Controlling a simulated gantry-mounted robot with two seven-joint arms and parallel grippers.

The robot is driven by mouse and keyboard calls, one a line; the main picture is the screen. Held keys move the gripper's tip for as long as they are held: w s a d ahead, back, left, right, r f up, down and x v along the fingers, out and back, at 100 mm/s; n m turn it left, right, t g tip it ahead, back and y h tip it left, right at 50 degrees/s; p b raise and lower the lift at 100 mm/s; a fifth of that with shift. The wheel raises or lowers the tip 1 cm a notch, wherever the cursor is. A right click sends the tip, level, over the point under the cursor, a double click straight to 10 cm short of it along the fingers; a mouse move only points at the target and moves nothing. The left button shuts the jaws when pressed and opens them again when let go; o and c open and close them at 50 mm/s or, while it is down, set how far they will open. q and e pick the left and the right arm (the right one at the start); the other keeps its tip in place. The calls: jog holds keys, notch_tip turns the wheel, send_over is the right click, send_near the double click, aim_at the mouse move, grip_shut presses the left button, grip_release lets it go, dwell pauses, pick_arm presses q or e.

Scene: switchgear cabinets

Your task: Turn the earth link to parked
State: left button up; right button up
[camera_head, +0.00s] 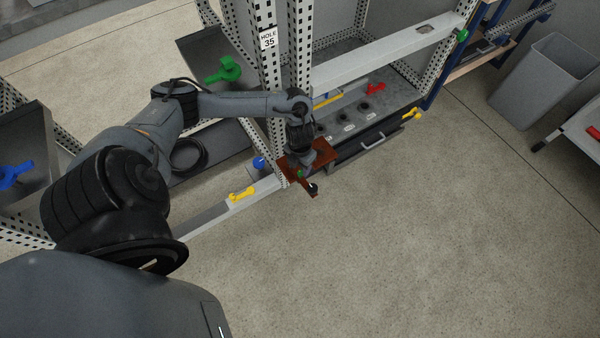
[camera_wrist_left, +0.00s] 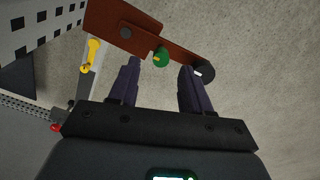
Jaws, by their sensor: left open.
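The earth link is a red-brown bar (camera_wrist_left: 181,61) with a dark round end (camera_wrist_left: 205,70) and a green knob (camera_wrist_left: 160,57) along it. It joins a wider red-brown plate (camera_wrist_left: 110,22) at a dark pivot. In the head view the plate (camera_head: 293,161) sits at the cabinet's front post, and the dark end (camera_head: 313,188) points out over the floor. My left gripper (camera_wrist_left: 159,66) is open, its two dark fingers pointing at the bar with the green knob between their tips. Whether they touch it cannot be told. In the head view the gripper (camera_head: 304,166) partly hides the plate. My right gripper is not in view.
A perforated post labelled "HOLE 35" (camera_head: 268,40) rises just behind the arm. A yellow handle (camera_head: 241,194) sits on the lower rail to the left. A drawer with a handle (camera_head: 374,143) is to the right. Open floor (camera_head: 420,240) lies in front; a grey bin (camera_head: 545,80) stands far right.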

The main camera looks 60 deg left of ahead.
aim_at(300, 172)
pick_arm(q)
jog(key=shift+f+b, duration=0.7)
jog(key=shift+f, duration=0.95)
grip_shut()
